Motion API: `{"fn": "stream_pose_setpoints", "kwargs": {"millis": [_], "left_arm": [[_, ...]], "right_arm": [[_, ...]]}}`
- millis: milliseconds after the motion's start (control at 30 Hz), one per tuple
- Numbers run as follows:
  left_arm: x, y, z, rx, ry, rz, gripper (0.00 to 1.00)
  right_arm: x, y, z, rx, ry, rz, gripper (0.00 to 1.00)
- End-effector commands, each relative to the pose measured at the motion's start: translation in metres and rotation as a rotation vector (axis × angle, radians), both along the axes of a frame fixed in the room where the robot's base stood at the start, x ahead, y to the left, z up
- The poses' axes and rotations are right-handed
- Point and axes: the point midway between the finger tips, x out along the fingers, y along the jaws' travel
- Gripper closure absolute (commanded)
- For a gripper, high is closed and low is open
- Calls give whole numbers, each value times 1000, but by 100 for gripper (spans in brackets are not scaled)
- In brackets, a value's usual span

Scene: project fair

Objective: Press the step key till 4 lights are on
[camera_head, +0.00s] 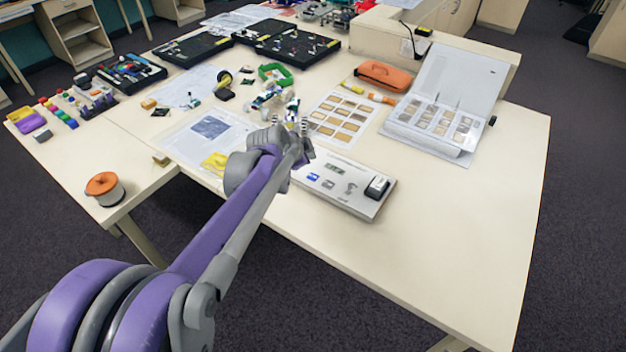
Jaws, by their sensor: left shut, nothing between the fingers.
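A flat white box (345,199) lies near the front edge of the table. Its top carries a small grey-green display (335,168), a blue key (313,177), further grey markings or keys, and a black block (377,187) at its right end. I cannot make out which key is the step key, nor whether any lights are on. My left gripper (304,126) is shut and empty, above the table at the far left end of the box. My left arm hides the box's left end. My right gripper is not in view.
Behind the box lie a sheet of tan cards (341,117), an orange pouch (384,76) and an open binder (432,128). A small wheeled model (268,97) stands beyond my gripper. An orange-topped spool (104,187) stands at left. The table's right front is clear.

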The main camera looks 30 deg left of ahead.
Motion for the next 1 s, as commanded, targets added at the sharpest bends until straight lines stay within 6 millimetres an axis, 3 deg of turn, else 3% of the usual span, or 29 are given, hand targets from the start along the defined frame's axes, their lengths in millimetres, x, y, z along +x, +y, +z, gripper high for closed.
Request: {"fn": "stream_pose_setpoints", "kwargs": {"millis": [33, 100, 333, 1000], "left_arm": [[-2, 0, -15, -1, 4, -1, 100], [-1, 0, -25, 0, 3, 0, 100], [0, 0, -49, -1, 0, 1, 100], [0, 0, -52, 0, 0, 0, 100]], "right_arm": [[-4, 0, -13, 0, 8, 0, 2], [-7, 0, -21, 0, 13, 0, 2], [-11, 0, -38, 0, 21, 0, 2], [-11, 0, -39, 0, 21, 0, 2]]}}
